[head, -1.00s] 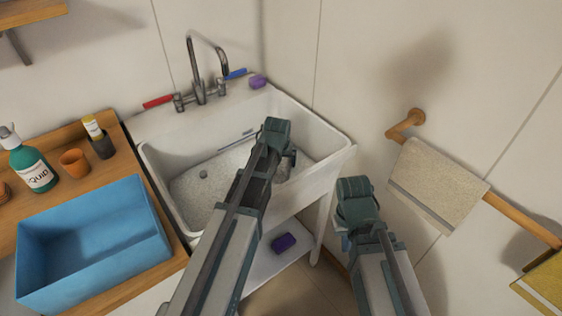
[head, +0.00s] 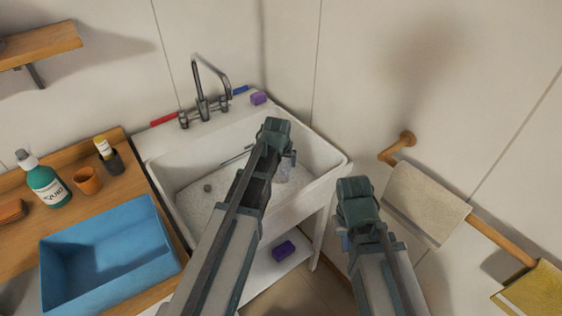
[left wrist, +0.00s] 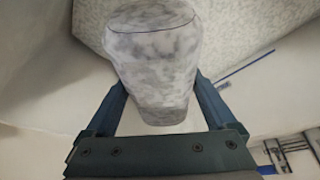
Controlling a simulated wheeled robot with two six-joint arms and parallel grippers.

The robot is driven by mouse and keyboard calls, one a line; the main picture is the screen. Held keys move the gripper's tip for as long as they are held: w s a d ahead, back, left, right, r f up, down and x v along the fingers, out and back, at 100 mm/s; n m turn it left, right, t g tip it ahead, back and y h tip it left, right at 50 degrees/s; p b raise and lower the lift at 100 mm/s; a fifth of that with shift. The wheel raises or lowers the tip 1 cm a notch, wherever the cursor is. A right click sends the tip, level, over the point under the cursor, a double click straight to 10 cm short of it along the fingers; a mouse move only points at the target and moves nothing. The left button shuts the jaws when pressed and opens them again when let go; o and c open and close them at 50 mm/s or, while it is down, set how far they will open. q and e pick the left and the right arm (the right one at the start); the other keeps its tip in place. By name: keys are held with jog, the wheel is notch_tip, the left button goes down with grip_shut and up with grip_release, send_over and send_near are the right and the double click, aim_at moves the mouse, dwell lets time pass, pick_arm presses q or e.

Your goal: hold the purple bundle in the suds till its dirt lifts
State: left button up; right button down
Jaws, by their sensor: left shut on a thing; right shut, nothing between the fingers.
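My left gripper (head: 287,160) is shut on a rounded, bundle-like thing (left wrist: 152,65) over the sink basin. In the left wrist view it is mottled white and grey with thin purple lines near its far end, between the two fingers. In the head view the bundle (head: 284,174) shows in part as a pale lilac patch below the gripper, at the suds. Pale, speckled suds (head: 200,197) cover the basin floor; I cannot tell how deep the bundle sits. My right gripper (head: 345,242) is shut and empty, right of the sink, its fingers mostly hidden.
The white sink (head: 322,182) has a tap (head: 202,105) behind it and a purple block (head: 259,98) on its ledge. A blue bin (head: 110,212) stands left; a towel (head: 425,205) hangs right.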

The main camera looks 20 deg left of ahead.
pick_arm(q)
jog(key=shift+r+p, duration=5.05)
jog(key=shift+r, duration=0.25)
jog(key=shift+f, duration=0.1)
